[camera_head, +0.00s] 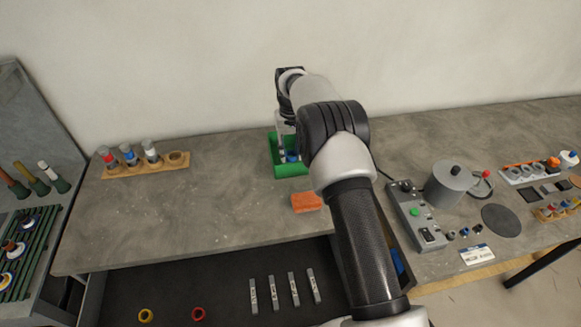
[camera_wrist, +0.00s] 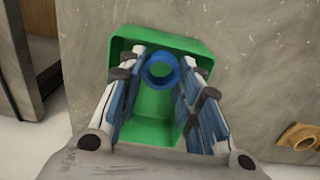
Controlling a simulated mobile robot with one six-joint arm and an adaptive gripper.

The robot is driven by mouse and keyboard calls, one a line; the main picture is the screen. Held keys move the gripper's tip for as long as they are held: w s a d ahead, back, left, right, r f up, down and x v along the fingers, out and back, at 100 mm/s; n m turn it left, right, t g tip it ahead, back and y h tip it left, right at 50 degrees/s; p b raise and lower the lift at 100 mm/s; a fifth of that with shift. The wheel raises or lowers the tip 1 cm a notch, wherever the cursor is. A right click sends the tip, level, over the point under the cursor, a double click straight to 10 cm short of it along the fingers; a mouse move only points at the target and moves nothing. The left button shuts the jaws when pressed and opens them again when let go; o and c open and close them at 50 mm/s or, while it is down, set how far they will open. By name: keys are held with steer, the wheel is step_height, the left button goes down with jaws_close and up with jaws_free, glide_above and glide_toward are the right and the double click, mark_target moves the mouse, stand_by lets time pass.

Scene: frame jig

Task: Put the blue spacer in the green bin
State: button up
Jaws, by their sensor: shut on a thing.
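The blue spacer (camera_wrist: 162,70) is a ring. In the wrist view it sits between the two fingertips of my gripper (camera_wrist: 160,75), which is shut on it. The green bin (camera_wrist: 148,132) lies directly below, and the ring and fingers show against its opening. How far the ring is above the bin floor I cannot tell. In the head view the green bin (camera_head: 290,171) stands on the grey bench behind my arm, with the blue spacer (camera_head: 292,157) just showing over it. My arm hides part of the bin and the gripper there.
An orange block (camera_head: 307,202) lies in front of the bin. A wooden rack (camera_head: 180,165) with capped vials stands at the left. A control box (camera_head: 416,215) and a grey cylinder (camera_head: 449,184) are at the right. An open drawer below holds red and yellow rings and grey strips.

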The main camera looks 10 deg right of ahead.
steer(key=shift+f+b, duration=0.8)
steer(key=shift+f, duration=2.25)
steer(key=shift+f, duration=0.1)
steer(key=o, duration=0.9)
